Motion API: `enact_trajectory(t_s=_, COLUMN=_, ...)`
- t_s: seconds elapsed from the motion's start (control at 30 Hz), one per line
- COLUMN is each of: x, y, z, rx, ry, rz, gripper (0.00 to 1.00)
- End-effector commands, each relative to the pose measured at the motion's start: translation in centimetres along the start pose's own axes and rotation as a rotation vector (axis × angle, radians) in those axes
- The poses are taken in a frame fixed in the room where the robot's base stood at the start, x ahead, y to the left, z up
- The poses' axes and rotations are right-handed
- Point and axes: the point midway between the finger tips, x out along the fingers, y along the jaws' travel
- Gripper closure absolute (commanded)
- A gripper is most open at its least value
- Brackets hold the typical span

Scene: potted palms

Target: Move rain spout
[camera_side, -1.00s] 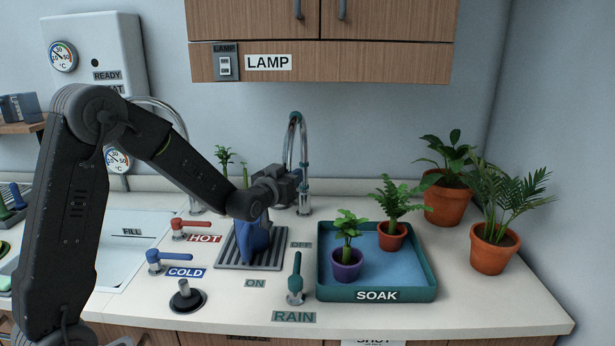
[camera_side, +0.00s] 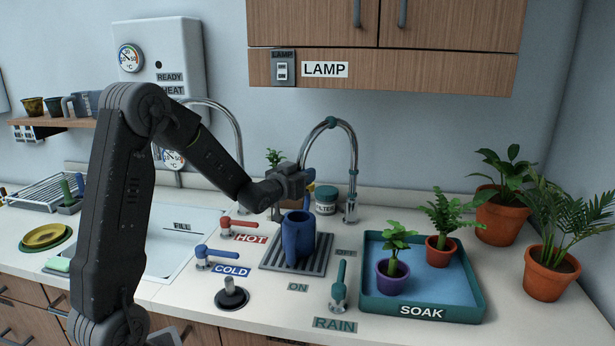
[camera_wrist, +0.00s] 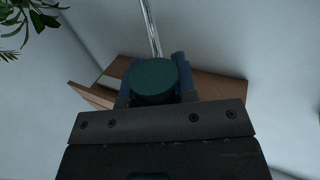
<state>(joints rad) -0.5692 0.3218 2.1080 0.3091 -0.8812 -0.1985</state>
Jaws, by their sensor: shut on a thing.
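The rain spout (camera_side: 354,160) is a chrome gooseneck with teal rings, rising from the back of the counter. Its arch leans left, and its outlet end is at my gripper (camera_side: 292,186). In the wrist view, a round teal nozzle (camera_wrist: 153,82) sits between my gripper's fingers (camera_wrist: 155,76), which are shut on it. A chrome pipe (camera_wrist: 151,30) runs up behind the nozzle. In the side view, my gripper is above the blue can (camera_side: 298,240), which stands on the ribbed drain grate (camera_side: 282,262). My gripper hides the spout's tip there.
A FILTER jar (camera_side: 326,203) stands behind the can. The green RAIN lever (camera_side: 340,285), red HOT lever (camera_side: 238,226) and blue COLD lever (camera_side: 216,253) stand around the grate. The SOAK tray (camera_side: 470,308) holds two potted plants. The cupboard (camera_side: 400,70) overhangs.

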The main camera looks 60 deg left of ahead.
Motion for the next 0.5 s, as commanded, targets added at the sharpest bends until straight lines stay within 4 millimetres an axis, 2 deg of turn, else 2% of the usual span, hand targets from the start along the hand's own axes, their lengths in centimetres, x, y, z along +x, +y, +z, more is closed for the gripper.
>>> enact_trajectory(t_s=0.3, x=0.1, y=-0.2, z=-0.29, rx=-0.007, ry=0.007, rz=-0.006, gripper=1.0)
enact_trajectory(t_s=0.33, x=0.1, y=-0.2, z=-0.29, rx=-0.007, ry=0.007, rz=-0.006, gripper=0.73)
enact_trajectory(t_s=0.5, x=0.07, y=-0.14, z=-0.2, rx=-0.005, ry=0.005, rz=-0.004, gripper=0.57)
